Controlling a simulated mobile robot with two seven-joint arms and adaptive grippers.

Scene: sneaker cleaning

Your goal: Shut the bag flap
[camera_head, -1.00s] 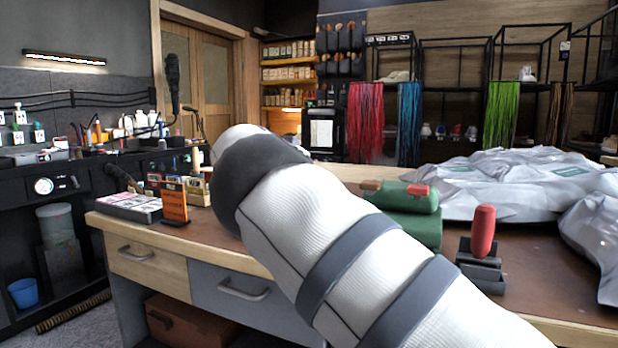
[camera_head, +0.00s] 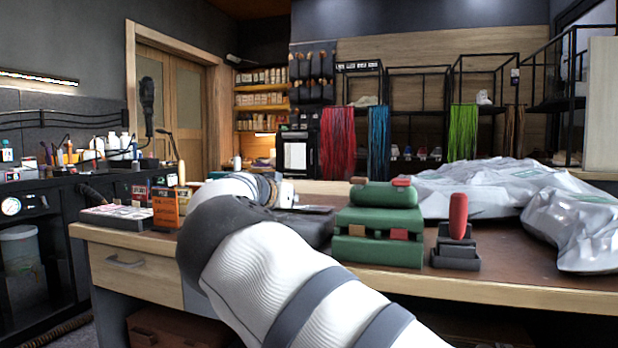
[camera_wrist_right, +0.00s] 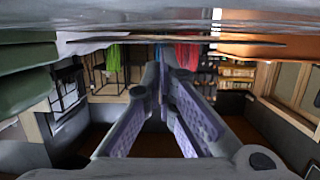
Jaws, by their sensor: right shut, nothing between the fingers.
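A dark grey, soft-looking object (camera_head: 308,226), possibly the bag, lies on the workbench beside the green case in the head view. My right arm covers its left side, and I cannot make out its flap for sure. My right gripper (camera_wrist_right: 162,72) is shut and empty in the right wrist view, its two fingers meeting at the tips. That view looks upside down. A blurred grey surface (camera_wrist_right: 160,20) fills its top edge close to the fingers; I cannot tell whether they touch. In the head view my forearm hides most of this gripper. My left gripper is out of view.
A green case (camera_head: 380,238) and a red-handled tool in a black holder (camera_head: 456,258) stand right of my arm. Shiny grey plastic packages (camera_head: 575,230) cover the right side. An orange box (camera_head: 166,207) stands at left. The front right strip of the workbench (camera_head: 480,285) is clear.

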